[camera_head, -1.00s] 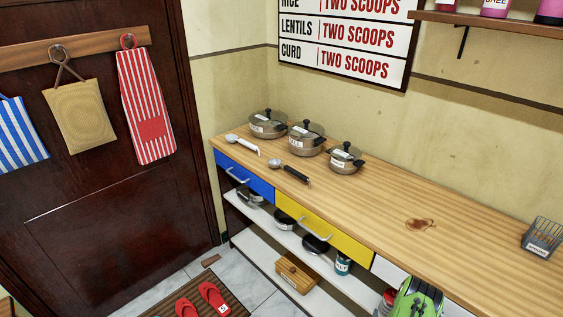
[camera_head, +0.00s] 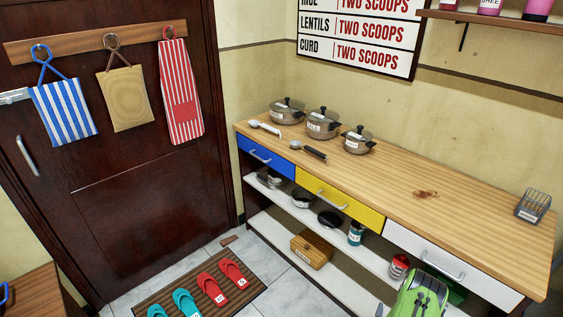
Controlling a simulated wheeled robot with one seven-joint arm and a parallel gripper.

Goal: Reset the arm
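A green and black part, seemingly of my arm, shows at the bottom right of the head view, in front of the counter's lower shelves. I cannot make out two fingertips on it, so whether my gripper is open or shut does not show. I see nothing held there. The wooden counter (camera_head: 400,200) runs from the back corner toward the lower right.
Pots (camera_head: 322,124) and two ladles lie at the counter's far left; a wire basket (camera_head: 533,206) stands at its right. A mat (camera_head: 258,286) with slippers lies on the floor.

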